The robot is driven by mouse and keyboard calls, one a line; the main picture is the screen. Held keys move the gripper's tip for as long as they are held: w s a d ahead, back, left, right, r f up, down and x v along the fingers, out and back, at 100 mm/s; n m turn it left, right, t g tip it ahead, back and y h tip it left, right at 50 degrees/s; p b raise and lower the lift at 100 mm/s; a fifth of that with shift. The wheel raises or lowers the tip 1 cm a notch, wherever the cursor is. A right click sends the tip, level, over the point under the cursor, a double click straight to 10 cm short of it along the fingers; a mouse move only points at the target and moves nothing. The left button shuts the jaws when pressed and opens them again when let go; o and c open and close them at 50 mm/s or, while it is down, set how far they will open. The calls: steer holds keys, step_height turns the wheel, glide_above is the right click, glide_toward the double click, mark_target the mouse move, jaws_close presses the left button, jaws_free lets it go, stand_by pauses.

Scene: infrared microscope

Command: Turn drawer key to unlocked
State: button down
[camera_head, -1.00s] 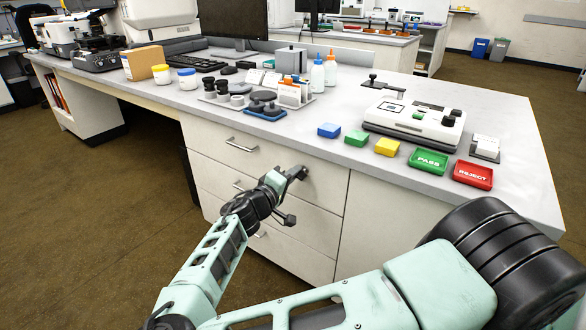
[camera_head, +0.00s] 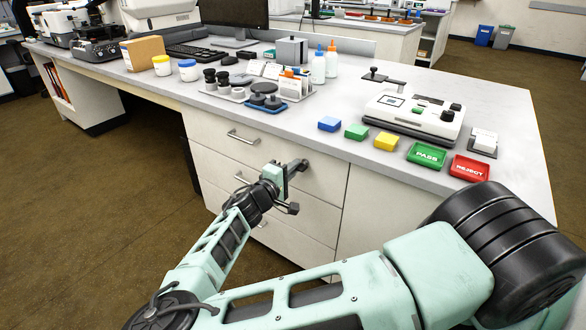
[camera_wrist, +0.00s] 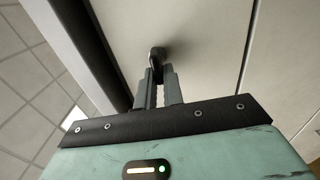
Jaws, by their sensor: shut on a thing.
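My gripper (camera_head: 297,166) is at the upper right of the drawer front, below the worktop edge. In the wrist view my gripper (camera_wrist: 162,88) is shut on the small dark drawer key (camera_wrist: 157,54), which stands out from the pale drawer front (camera_wrist: 205,30). In the head view the fingers hide the key. The top drawer (camera_head: 222,147) is closed, flush with the cabinet. The key's lock marking cannot be seen.
The drawer handle (camera_head: 243,137) is left of my gripper, with another handle (camera_head: 241,178) below it. The worktop (camera_head: 330,98) above bears a blue block (camera_head: 329,124), a green block (camera_head: 356,131) and a white instrument (camera_head: 413,113). The floor at left is clear.

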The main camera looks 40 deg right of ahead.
steer(key=c, duration=1.5)
jaws_free()
steer(key=shift+a, duration=0.1)
steer(key=v, duration=1.7)
steer(key=shift+a+p, duration=0.15)
steer(key=shift+p, duration=0.2)
